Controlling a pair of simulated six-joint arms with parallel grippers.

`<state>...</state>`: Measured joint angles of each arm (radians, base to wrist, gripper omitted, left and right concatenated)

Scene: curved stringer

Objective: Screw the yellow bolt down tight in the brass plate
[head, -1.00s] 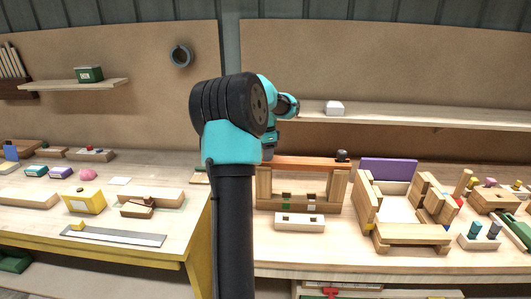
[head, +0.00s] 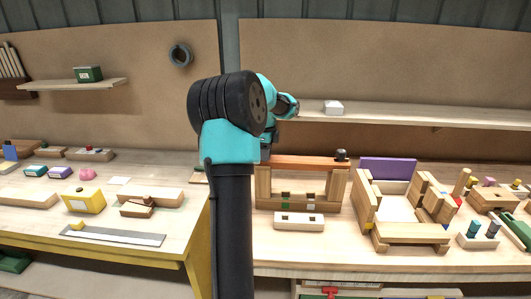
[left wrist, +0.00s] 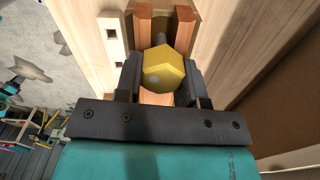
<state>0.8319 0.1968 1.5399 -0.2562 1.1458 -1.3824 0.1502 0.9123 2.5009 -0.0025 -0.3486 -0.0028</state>
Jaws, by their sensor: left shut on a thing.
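The yellow hex bolt head (left wrist: 166,72) shows in the left wrist view, between the two dark fingers of my left gripper (left wrist: 158,80). The gripper is shut on the bolt's head. A dark shank shows just beyond the head, between two reddish-brown wooden pieces (left wrist: 145,22). The bolt's lower end is hidden, and I cannot make out the brass plate. In the head view my left arm stands across the middle, and its gripper is mostly hidden behind the arm. My right gripper is in neither view.
A wooden frame with an orange-red top bar (head: 310,163) stands right of my arm. A pale block with two holes (head: 299,221) lies before it. Further right are a wooden frame assembly (head: 410,233) and a pegged block (head: 478,240). A yellow box (head: 84,201) and metal strip (head: 115,236) lie left.

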